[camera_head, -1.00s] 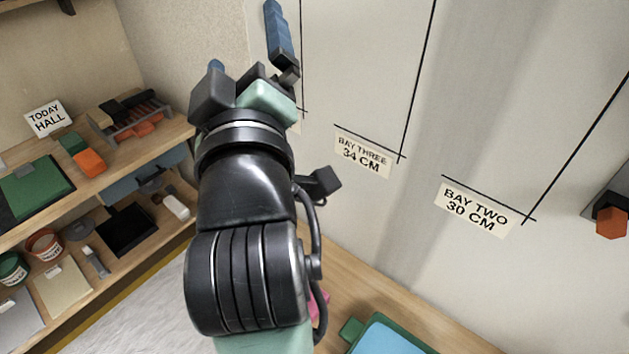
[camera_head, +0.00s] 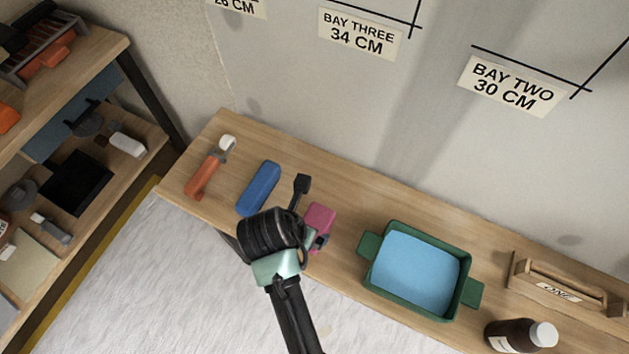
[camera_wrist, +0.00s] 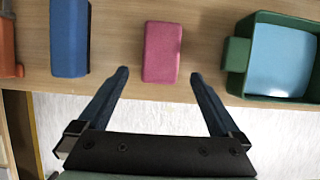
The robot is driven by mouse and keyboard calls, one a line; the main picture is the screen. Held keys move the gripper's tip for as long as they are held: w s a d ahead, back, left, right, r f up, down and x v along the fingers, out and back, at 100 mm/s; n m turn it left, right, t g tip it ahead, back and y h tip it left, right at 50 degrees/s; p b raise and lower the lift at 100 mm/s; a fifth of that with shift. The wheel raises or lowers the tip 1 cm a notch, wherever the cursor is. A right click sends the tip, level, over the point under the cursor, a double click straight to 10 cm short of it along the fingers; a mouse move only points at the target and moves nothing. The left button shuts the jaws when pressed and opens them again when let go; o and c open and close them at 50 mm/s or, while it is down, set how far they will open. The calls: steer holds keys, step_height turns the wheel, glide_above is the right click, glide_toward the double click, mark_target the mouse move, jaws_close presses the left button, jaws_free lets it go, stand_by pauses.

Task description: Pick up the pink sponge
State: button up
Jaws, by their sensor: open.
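The pink sponge (camera_head: 319,216) is a small block lying on the wooden bench between a blue block and a green tray. In the head view my arm covers part of its left side. In the wrist view the whole sponge (camera_wrist: 162,52) shows near the bench's front edge. My gripper (camera_wrist: 159,75) is open and empty, its two dark blue fingers apart. The sponge lies ahead of the gap, roughly centred between the fingertips, with clear space on both sides. In the head view the fingers are mostly hidden behind my wrist.
The blue block (camera_head: 259,188) and an orange-handled tool (camera_head: 210,168) lie left of the sponge. A green tray (camera_head: 471,292) of blue liquid stands to the right, with a brown bottle (camera_head: 513,336) and a wooden-handled item (camera_head: 566,290) beyond. Shelves (camera_head: 97,51) stand at left.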

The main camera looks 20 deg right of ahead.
mark_target(314, 224)
steer(key=b+x, duration=0.1)
steer(key=x, duration=0.3)
steer(key=shift+w+d+f, duration=0.15)
steer(key=shift+w+f, duration=0.05)
steer(key=shift+f, duration=0.15)
steer(key=shift+d+b+x, duration=0.1)
steer(key=shift+b+x, duration=0.4)
steer(key=shift+x, duration=0.8)
steer(key=shift+d+b+x, duration=0.15)
steer(key=shift+b+x, duration=0.35)
steer(key=shift+x, duration=0.8)
steer(key=shift+f, duration=0.15)
steer(key=shift+c, duration=0.3)
steer(key=c, duration=1.1)
steer(key=shift+w, duration=0.1)
